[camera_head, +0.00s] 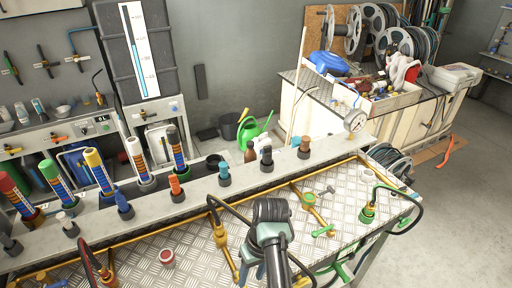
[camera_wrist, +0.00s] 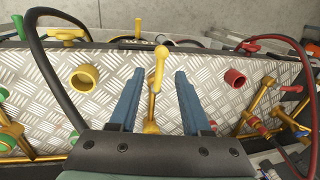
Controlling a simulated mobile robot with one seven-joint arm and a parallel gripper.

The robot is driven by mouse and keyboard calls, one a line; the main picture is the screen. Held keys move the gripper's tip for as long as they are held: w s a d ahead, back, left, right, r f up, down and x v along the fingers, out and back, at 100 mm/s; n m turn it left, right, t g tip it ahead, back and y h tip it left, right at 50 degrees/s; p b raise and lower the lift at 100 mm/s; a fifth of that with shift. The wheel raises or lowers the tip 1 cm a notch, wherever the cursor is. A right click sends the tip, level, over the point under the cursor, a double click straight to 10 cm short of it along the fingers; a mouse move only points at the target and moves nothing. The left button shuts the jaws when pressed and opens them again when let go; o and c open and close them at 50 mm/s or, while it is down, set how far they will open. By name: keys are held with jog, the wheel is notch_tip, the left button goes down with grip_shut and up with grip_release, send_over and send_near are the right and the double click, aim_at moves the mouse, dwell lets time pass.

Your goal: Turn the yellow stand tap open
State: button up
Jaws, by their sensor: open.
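The yellow stand tap (camera_wrist: 158,70) has a long yellow lever handle on a brass upright, in the middle of the wrist view. My gripper (camera_wrist: 157,80) is open, with one blue finger on each side of the handle. Gaps show on both sides, and neither finger appears to touch it. In the head view my gripper (camera_head: 266,272) hangs over the checker-plate bench (camera_head: 185,225), partly hidden by my wrist. A brass fitting (camera_head: 220,238) with a black hose stands just left of it there.
The wrist view shows a yellow ring (camera_wrist: 85,77) to the left and a red ring (camera_wrist: 235,78) to the right. A black hose (camera_wrist: 45,65) arches at left, a red hose (camera_wrist: 300,60) at right.

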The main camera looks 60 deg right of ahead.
notch_tip(320, 180, up, 8)
jog(key=s+d+p, duration=0.1)
jog(key=p, duration=0.1)
jog(key=shift+f, duration=0.25)
jog(key=shift+d+f, duration=0.1)
